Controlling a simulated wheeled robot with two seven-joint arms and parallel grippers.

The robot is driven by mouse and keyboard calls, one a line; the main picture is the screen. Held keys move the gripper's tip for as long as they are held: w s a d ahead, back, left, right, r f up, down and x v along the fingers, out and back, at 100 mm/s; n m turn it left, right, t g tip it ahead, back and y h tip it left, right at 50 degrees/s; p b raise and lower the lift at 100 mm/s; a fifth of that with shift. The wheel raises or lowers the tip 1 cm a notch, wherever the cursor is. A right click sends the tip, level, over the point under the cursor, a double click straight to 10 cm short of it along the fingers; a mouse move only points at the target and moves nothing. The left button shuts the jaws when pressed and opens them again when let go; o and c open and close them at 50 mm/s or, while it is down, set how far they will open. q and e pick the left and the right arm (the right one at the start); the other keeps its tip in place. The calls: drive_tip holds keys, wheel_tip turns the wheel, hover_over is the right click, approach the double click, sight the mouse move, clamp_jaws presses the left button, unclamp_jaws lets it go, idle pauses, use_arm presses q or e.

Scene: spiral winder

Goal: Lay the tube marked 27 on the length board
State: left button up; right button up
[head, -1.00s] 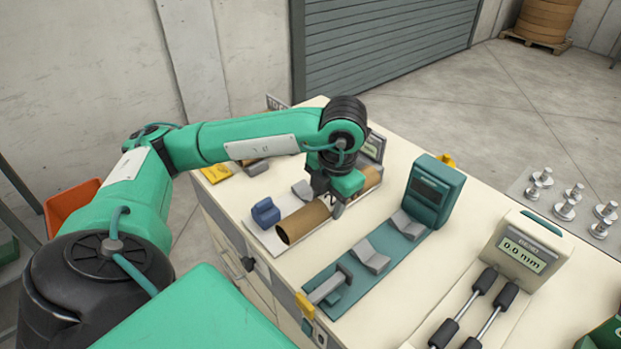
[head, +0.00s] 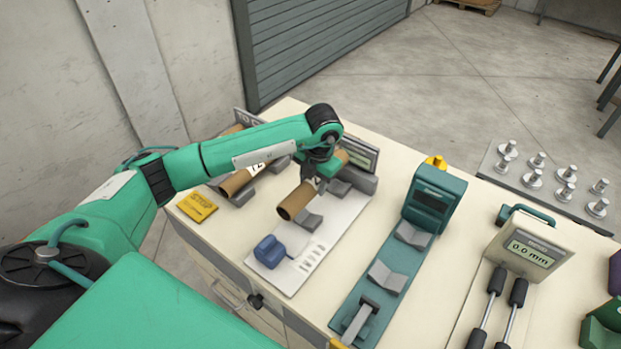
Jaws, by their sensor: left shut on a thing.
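My left gripper (head: 319,172) is shut on a brown cardboard tube (head: 297,203), gripping it around its middle. A pale label shows beside the jaws, but I cannot read its number. The tube is above the white board (head: 288,278), which has grey V-blocks (head: 308,221), a blue stop block (head: 269,252) and a display (head: 359,153) at its far end. The tube seems raised clear of the V-blocks. My right gripper is not in view.
Another brown tube (head: 236,183) lies on grey supports at the left, partly behind my arm. A yellow block (head: 197,207) is near the left table edge. A teal gauge (head: 434,200) with V-blocks and a cream gauge (head: 530,245) reading 0.0 mm stand to the right.

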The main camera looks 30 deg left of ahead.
use_arm(q)
wheel_tip(320, 180, down, 6)
drive_tip(key=b, duration=0.3)
drive_tip(key=shift+b, duration=0.3)
drive_tip(key=shift+f+b, duration=0.75)
drive_tip(key=shift+f, duration=0.2)
drive_tip(key=shift+s, duration=0.1)
